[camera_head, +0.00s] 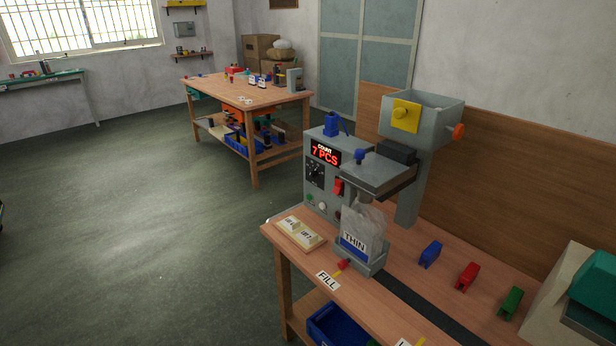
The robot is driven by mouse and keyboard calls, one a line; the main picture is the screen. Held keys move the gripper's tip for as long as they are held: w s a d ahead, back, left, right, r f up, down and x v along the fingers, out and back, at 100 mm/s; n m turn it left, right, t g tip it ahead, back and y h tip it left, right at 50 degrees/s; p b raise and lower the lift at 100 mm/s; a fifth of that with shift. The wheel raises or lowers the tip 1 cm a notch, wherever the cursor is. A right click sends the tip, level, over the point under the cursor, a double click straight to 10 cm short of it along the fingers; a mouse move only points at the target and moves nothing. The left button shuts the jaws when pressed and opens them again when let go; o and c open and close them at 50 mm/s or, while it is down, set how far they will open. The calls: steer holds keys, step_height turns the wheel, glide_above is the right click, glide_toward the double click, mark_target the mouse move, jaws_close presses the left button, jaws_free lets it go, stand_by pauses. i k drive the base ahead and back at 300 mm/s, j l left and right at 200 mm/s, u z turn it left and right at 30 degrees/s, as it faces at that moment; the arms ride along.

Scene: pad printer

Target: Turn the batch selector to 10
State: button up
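The batch selector looks to be the small black dial (315,173) on the front of the grey control box (325,150). Its pointer and numbers are too small to read. Above it a red lit display (326,153) reads "COUNT 7 PCS". A red switch (338,187) is to the dial's right, and a green button (309,197) and a pale button (322,206) are below. My gripper is not in this view.
The machine stands on a wooden bench with a bag marked THIN (360,232), a cream tray (299,234), a FILL label (328,280) and blue, red and green blocks (467,277). A second wooden table (245,92) stands behind. The green floor (140,230) at left is clear.

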mark_target(313, 173)
steer(key=i+j, duration=0.45)
steer(key=j, duration=0.15)
steer(key=i+j, duration=0.5)
steer(key=j, duration=0.15)
